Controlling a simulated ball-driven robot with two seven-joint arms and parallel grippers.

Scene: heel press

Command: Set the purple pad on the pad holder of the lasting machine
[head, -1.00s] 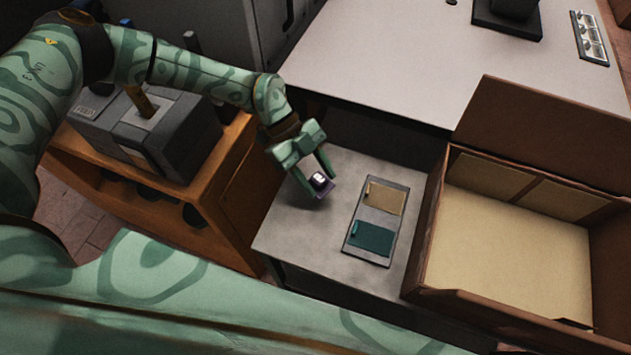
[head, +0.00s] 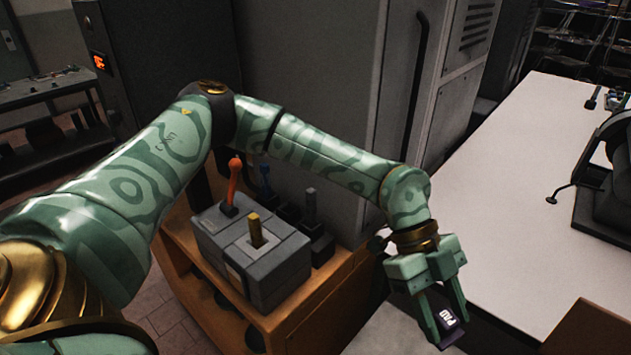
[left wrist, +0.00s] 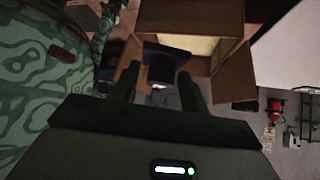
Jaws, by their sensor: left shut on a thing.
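My left gripper (head: 448,328) is shut on the purple pad (head: 453,338), a small dark piece with a white "PAD" label, near the bottom edge of the head view. In the left wrist view the dark pad (left wrist: 165,62) shows between and beyond the two fingers. A dark machine (head: 608,175) stands on the white table at the right edge of the head view, cut off by the frame. I cannot tell whether it is the lasting machine, and I make out no pad holder. My right gripper is not in view.
A grey box with levers (head: 250,262) sits on a wooden cabinet (head: 340,290) left of my gripper. A tall grey cabinet (head: 330,100) stands behind my arm. A brown box (head: 600,335) shows at bottom right.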

